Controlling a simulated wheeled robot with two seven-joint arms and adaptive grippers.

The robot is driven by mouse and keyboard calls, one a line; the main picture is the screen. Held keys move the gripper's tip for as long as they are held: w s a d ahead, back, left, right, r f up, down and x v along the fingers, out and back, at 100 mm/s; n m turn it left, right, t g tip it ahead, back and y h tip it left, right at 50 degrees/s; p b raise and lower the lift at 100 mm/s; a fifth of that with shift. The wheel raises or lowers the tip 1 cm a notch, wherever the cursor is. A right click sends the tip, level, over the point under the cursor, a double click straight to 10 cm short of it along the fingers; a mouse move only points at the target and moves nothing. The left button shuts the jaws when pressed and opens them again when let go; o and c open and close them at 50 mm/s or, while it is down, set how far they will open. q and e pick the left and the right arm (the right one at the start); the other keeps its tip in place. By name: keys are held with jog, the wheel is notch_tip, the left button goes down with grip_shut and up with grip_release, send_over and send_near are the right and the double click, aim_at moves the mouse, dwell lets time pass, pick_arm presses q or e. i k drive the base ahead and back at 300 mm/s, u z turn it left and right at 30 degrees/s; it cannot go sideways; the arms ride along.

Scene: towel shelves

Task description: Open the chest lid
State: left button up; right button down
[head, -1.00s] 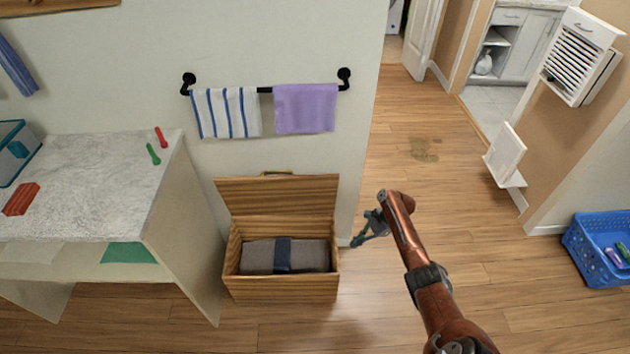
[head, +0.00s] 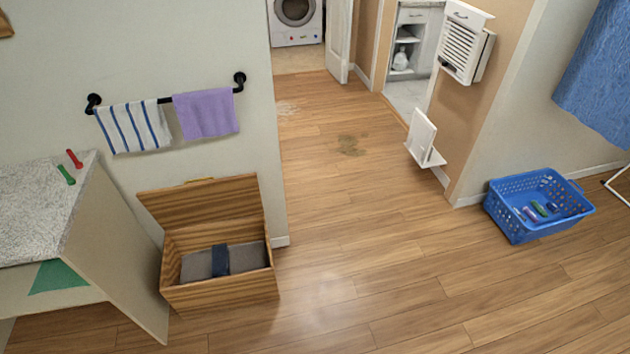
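The wooden chest (head: 222,296) stands on the floor against the wall at the lower left. Its lid (head: 203,207) is raised and leans back toward the wall, with a small brass-coloured handle on its top edge. Inside the chest lie folded grey cloth (head: 198,265) and a dark blue band or cloth (head: 220,260). Neither of my grippers shows in the head view.
A counter (head: 40,205) stands left of the chest. Striped (head: 133,127) and purple (head: 206,114) towels hang on a black rail above. A blue basket (head: 538,206) with small items sits at the right.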

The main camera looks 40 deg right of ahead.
aim_at(215, 200)
jog(key=u, duration=1.45)
jog(key=k, duration=0.1)
jog(key=z, duration=2.6)
jog(key=i, duration=0.7)
jog(key=u, duration=0.65)
jog(key=i, duration=0.5)
jog(key=u, duration=0.35)
